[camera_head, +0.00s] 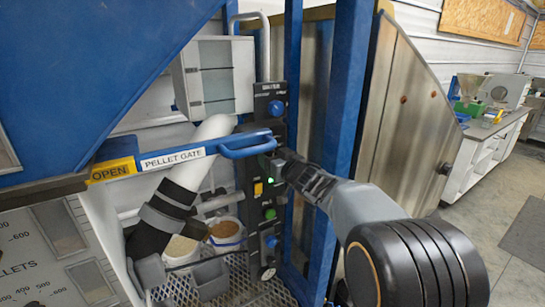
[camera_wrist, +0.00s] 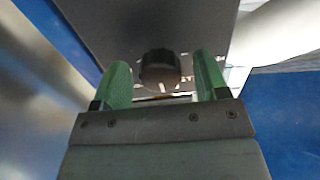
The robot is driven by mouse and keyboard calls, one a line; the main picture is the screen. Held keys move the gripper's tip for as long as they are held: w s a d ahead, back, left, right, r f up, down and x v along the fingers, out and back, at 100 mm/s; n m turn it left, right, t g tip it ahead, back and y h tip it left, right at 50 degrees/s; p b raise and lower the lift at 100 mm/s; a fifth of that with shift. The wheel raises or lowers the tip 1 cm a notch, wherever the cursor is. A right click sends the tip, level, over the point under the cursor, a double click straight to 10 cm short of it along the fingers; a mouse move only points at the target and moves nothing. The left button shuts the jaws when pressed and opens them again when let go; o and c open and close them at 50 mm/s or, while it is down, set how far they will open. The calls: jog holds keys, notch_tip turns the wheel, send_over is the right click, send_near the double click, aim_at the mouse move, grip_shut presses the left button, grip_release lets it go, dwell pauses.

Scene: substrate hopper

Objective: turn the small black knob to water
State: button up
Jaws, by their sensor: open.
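The small black knob (camera_wrist: 160,66) sits on a dark panel face in the wrist view, with a short pale pointer mark on its side nearest my gripper. Its labels are mostly hidden, so I cannot read which setting it points to. My gripper (camera_wrist: 162,72) is open, with one green finger on each side of the knob and a visible gap on both sides. In the head view my gripper (camera_head: 279,164) is at the middle of the tall black control panel (camera_head: 254,225), and the knob is hidden there.
The blue pellet gate handle (camera_head: 246,146) reaches across close to my gripper. The panel also carries a blue knob (camera_head: 276,108), a green knob (camera_head: 270,214) and a lower blue knob (camera_head: 271,241). A blue post (camera_head: 345,100) stands just right. Buckets (camera_head: 226,232) sit below.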

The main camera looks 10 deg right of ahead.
jog(key=shift+w, duration=0.2)
jog(key=shift+c, duration=0.3)
jog(key=c, duration=0.9)
jog(key=shift+o, duration=0.2)
jog(key=shift+r+m+p, duration=0.1)
jog(key=shift+m+p, duration=0.2)
jog(key=shift+p, duration=0.1)
jog(key=shift+r+m+p, duration=0.1)
jog(key=shift+m+p, duration=0.4)
jog(key=shift+p, duration=0.25)
jog(key=shift+m+p, duration=0.8)
jog(key=shift+p, duration=0.1)
jog(key=shift+m+p, duration=1.75)
jog(key=shift+m, duration=0.45)
jog(key=shift+f, duration=0.2)
